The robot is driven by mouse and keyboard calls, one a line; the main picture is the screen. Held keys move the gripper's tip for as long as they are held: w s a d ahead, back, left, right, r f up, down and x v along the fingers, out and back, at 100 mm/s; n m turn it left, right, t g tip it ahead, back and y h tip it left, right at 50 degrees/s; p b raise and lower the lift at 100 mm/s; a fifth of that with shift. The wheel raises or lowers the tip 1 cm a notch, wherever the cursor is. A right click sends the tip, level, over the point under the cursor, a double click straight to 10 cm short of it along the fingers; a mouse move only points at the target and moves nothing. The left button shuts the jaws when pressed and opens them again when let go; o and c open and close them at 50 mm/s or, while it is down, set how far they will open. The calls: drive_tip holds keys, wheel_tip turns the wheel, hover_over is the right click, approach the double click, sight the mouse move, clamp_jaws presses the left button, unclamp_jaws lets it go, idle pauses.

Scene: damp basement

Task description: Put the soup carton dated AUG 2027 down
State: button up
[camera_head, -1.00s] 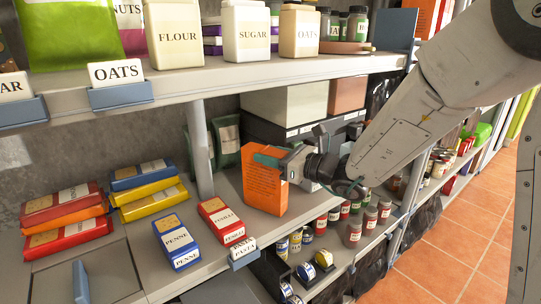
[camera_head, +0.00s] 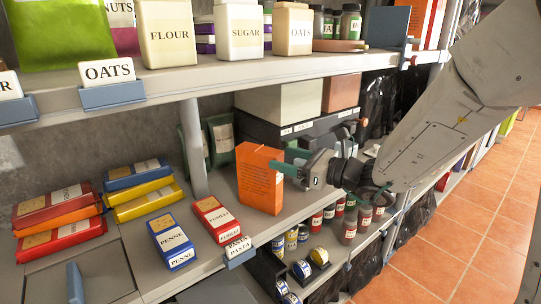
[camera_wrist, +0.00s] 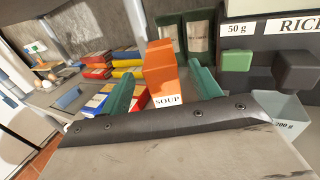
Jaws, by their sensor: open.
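The orange soup carton (camera_head: 261,180) stands upright on the middle shelf, to the right of the pasta boxes. Its face carries small dark print, too small to read for a date. In the wrist view the carton (camera_wrist: 163,72) stands ahead of my gripper, above a white SOUP label (camera_wrist: 168,101). My gripper (camera_head: 283,162) is to the right of the carton, with its green fingers open. In the wrist view the fingers (camera_wrist: 162,95) are spread to either side and nothing is held between them.
A red fusilli box (camera_head: 217,219) and a blue penne box (camera_head: 171,242) lie left of the carton. Dark green packs (camera_head: 222,140) and a grey storage box (camera_head: 287,101) are behind it. Jars and cans (camera_head: 347,228) fill the lower shelf. The upper shelf (camera_head: 200,78) overhangs.

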drive_tip(key=v, duration=0.6)
drive_tip(key=s+a+r+n+g+h, duration=0.1)
drive_tip(key=s+a+n+g+h, duration=0.2)
drive_tip(key=s+n+g, duration=1)
drive_tip(key=s+d+f+n+t+h, duration=0.1)
drive_tip(key=s+d+n+t+h, duration=0.3)
drive_tip(key=s+d+n+h, duration=0.7)
drive_tip(key=s+d+h, duration=0.1)
drive_tip(key=s+d, duration=0.3)
drive_tip(key=d, duration=0.1)
drive_tip(key=shift+n, duration=0.3)
drive_tip(key=shift+s+f, duration=0.15)
